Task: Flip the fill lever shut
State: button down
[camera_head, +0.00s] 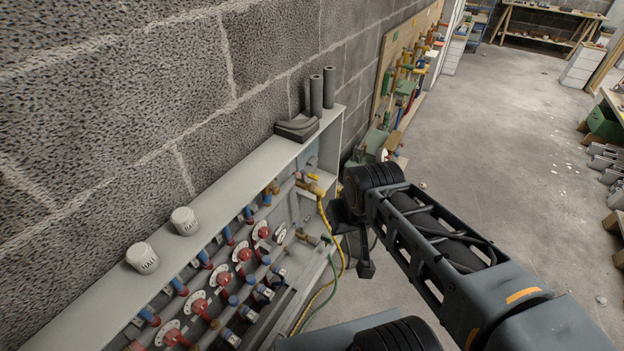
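A small yellow lever (314,177) sits on a brass valve (310,187) at the far end of the manifold cabinet in the head view. I take it for the fill lever, but see no label. A yellow hose (325,222) hangs from that valve. Whether the lever stands open or shut is too small to tell. My gripper (357,250) is dark and hangs to the right of the valve, apart from the lever as far as I can see. My wrist partly hides it, and its finger gap is not clear.
The open cabinet (233,163) holds several red handles with round dials (245,254) and blue-ended pipes. Two white cups (142,258) and dark pipe pieces (297,127) stand on its top. A tool board (400,62) is beyond.

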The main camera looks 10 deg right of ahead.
aim_at(309, 176)
jog(key=u, duration=2.65)
jog(key=k, duration=0.65)
jog(key=z, duration=1)
